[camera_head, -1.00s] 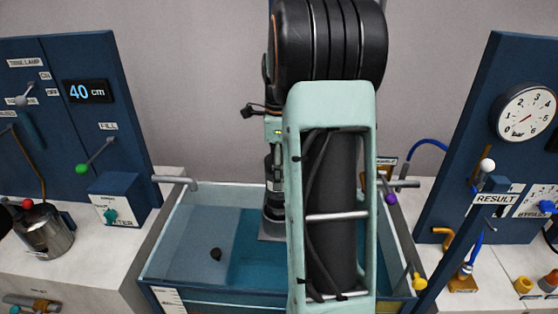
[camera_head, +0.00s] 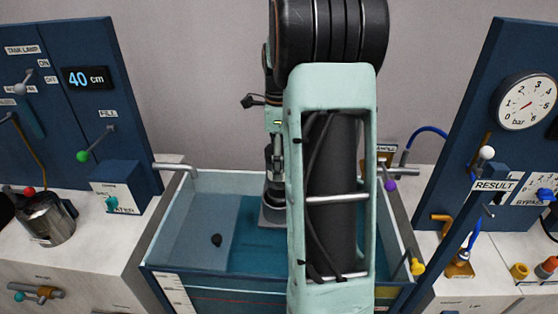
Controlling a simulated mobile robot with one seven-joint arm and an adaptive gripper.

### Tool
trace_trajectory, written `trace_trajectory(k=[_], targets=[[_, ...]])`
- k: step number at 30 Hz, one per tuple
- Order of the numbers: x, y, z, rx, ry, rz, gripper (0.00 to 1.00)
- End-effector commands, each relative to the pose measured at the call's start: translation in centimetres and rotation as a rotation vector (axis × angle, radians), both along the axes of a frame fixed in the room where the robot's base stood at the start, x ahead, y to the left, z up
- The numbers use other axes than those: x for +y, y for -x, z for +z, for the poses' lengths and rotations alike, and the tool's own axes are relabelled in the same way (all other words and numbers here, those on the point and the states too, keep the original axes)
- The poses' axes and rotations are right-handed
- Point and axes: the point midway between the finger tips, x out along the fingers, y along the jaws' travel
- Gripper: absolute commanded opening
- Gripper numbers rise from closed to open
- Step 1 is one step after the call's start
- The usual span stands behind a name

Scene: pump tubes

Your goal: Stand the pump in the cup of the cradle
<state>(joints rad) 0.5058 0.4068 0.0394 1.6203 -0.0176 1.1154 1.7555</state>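My arm reaches down in front of the tank (camera_head: 180,262) and hides much of its middle and right. My wrist and gripper (camera_head: 272,200) show only in part, left of the mint arm link, pointing down over the tank. The fingers are too small and covered to tell open from shut. A grey block or plate (camera_head: 267,216) shows right beneath the gripper; I cannot tell whether it is part of the cradle or the pump. No pump, cradle or cup can be made out for certain.
A small dark object (camera_head: 216,240) lies in the tank's left part. A tap spout (camera_head: 172,166) sticks out at the tank's left edge. Blue panels stand at both sides; the left display (camera_head: 88,78) reads 40 cm. A metal pot (camera_head: 45,220) stands on the left counter.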

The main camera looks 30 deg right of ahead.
Motion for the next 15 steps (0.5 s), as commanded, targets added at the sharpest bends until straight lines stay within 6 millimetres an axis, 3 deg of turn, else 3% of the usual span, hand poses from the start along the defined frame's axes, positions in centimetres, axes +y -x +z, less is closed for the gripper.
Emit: trace_trajectory(k=[5,15], targets=[[0.0,-0.2,2.3,-0.005,0.003,0.001,0.73],[0.0,-0.1,9.3,-0.005,0.002,0.000,0.73]])
